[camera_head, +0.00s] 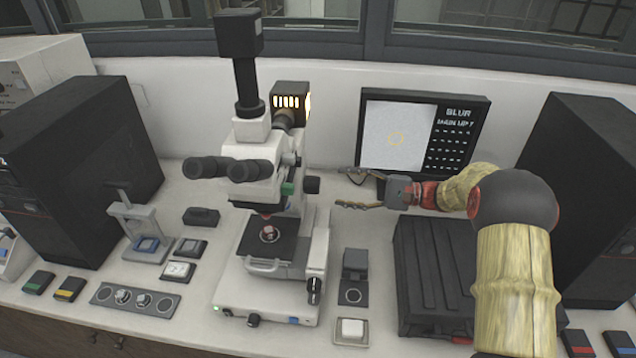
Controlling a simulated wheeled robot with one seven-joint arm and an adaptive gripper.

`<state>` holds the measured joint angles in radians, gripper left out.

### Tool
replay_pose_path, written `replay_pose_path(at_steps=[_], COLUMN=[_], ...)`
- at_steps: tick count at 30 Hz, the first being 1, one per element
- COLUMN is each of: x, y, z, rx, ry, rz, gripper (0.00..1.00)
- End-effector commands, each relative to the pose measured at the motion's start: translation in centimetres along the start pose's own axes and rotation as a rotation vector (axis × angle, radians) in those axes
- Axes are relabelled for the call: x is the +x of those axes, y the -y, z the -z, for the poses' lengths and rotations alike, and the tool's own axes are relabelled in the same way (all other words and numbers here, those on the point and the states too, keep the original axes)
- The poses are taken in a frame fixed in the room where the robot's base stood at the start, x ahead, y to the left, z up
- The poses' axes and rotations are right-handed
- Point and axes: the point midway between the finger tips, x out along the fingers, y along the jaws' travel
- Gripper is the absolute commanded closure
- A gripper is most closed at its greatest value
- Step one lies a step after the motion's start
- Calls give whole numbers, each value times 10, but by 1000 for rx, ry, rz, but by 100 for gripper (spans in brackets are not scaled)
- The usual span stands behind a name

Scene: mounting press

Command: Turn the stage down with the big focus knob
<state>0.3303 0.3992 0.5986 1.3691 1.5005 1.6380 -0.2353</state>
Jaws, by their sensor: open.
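A white microscope (262,170) stands in the middle of the bench. Its black stage (266,241) carries a small pinkish sample under the objective. The black focus knob (314,288) is low on the right side of the base, with its face towards the front; the smaller parts of the knob are hard to tell apart. My gripper (343,187) is open and empty, its two fingers pointing left. In the picture it is above and to the right of the knob, in front of the monitor's lower left corner, and apart from the microscope.
The monitor (465,140) shows a grey picture with a yellow ring and the word BLUR. A small black block (355,262) and a white-topped button box (351,331) stand right of the microscope. A black case (430,270) lies under my arm. A small press (140,222) stands left.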

Motion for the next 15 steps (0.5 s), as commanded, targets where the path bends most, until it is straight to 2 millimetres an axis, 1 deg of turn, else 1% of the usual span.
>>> replay_pose_path(at_steps=[3,6,11,15], x=[0,0,1,11], y=[-4,-5,-5,-6], z=[-2,-3,-3,-3], rx=[191,310,408,421], ry=[6,8,9,9], rz=[-4,-6,-7,-8], gripper=[43,43,43,43])
